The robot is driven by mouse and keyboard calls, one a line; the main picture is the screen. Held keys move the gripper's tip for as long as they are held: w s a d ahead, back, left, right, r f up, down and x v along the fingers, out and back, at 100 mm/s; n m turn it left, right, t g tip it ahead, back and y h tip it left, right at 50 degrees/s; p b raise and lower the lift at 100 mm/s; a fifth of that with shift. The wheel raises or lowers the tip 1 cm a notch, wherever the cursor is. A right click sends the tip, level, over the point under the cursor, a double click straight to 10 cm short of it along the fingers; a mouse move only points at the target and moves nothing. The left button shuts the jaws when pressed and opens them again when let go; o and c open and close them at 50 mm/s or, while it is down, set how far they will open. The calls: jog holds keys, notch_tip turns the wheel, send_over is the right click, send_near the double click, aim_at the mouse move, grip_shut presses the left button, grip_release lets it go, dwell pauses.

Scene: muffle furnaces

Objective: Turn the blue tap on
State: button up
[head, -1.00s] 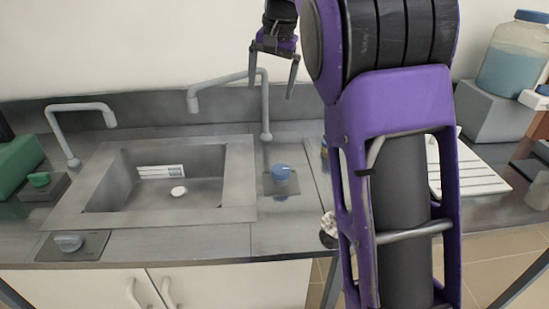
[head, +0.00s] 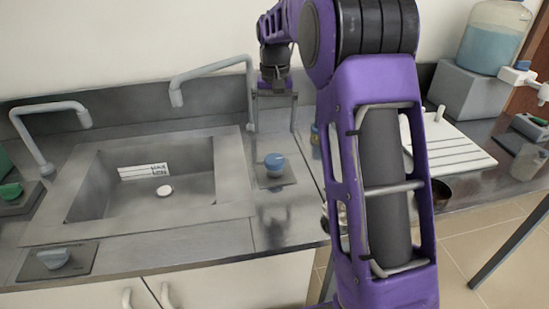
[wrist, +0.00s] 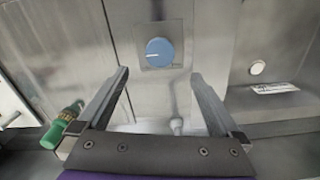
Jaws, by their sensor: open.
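The blue tap knob (head: 274,163) sits on a square plate on the steel counter, right of the sink. It also shows in the wrist view (wrist: 159,52), round with a pale mark, ahead of and between the fingers. My gripper (head: 275,128) is open and empty, pointing down above and behind the knob, apart from it. In the wrist view my gripper (wrist: 158,75) shows both fingers spread wide. A grey spout (head: 213,68) rises behind the knob, just left of my gripper.
The sink (head: 140,185) lies left of the knob. A green knob (head: 10,191) and a grey-blue knob (head: 54,258) sit farther left. A second spout (head: 45,112) stands at left. A white rack (head: 455,150) and a large bottle (head: 493,38) are at right.

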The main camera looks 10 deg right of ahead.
aim_at(275, 159)
notch_tip(275, 159, down, 11)
jog(key=shift+r+b, duration=0.1)
jog(key=shift+b, duration=0.65)
jog(key=c, duration=1.4)
